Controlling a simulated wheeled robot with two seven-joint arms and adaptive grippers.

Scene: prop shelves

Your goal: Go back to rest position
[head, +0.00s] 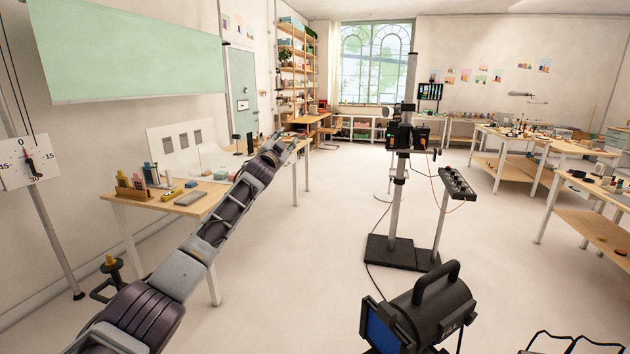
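My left arm comes in from the lower left and reaches up and away over the light wooden table on the left. My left gripper (286,140) is at the arm's far end, near the table's far right end. It is small in the view, and I cannot tell whether it is open or shut, or whether it holds anything.
The wooden table (140,205) at left carries small items. A black stand (400,245) with a tall column stands on the floor at centre. A black lamp (430,310) is close in front. Worktables (530,150) stand at right.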

